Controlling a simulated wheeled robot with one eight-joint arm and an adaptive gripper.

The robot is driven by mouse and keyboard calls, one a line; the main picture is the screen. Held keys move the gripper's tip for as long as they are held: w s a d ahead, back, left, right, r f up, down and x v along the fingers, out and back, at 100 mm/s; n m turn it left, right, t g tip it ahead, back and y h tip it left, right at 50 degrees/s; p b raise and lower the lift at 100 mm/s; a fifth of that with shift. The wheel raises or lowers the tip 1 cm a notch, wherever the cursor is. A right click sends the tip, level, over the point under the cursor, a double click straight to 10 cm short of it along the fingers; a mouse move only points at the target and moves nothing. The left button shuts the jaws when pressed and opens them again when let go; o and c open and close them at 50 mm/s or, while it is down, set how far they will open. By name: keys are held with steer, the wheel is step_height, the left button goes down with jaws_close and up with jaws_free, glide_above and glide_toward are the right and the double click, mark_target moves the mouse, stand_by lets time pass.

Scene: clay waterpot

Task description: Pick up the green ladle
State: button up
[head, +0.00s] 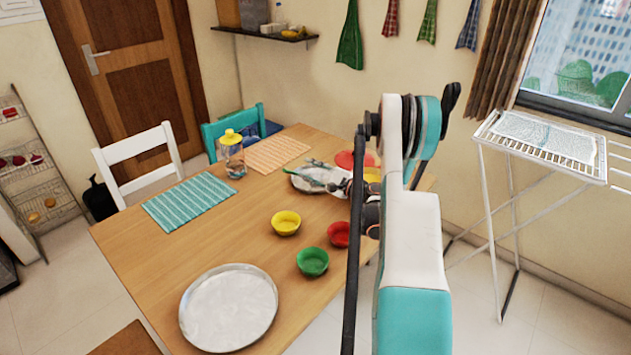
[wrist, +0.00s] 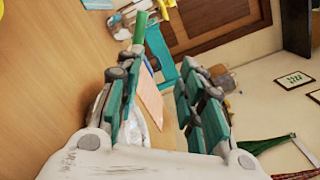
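I cannot make out the green ladle for certain. In the wrist view a bright green strip (wrist: 140,27) shows just past the tip of the left finger; I cannot tell whether it is part of the ladle. In the head view my gripper (head: 322,174) is over the far right part of the table, above or close to a metal plate (head: 300,186) that it partly hides. In the wrist view my gripper (wrist: 160,68) has its teal-padded fingers spread, with nothing seen held between them.
The wooden table (head: 215,235) holds a yellow bowl (head: 286,223), a green bowl (head: 312,262), a red bowl (head: 339,233), a large metal tray (head: 228,307) and a yellow-lidded jug (head: 232,158). Chairs stand at its far left side. A drying rack (head: 545,143) stands at the right.

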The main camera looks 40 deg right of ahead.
mark_target(295, 173)
steer(key=f, duration=0.1)
steer(key=w+f+b, duration=0.1)
steer(key=f, duration=0.2)
steer(key=shift+w+a+f+b, duration=0.15)
steer(key=shift+w+f+b, duration=0.05)
steer(key=shift+w+b, duration=0.2)
steer(key=shift+w+a+b, duration=0.15)
steer(key=shift+w+b, duration=0.15)
steer(key=shift+w, duration=0.65)
steer(key=shift+w+a+b, duration=0.2)
steer(key=shift+w+b, duration=0.1)
steer(key=shift+w, duration=0.7)
steer(key=shift+w+a+b, duration=0.15)
steer(key=shift+w+b, duration=0.15)
steer(key=shift+w, duration=0.65)
steer(key=shift+r, duration=0.1)
jaws_close()
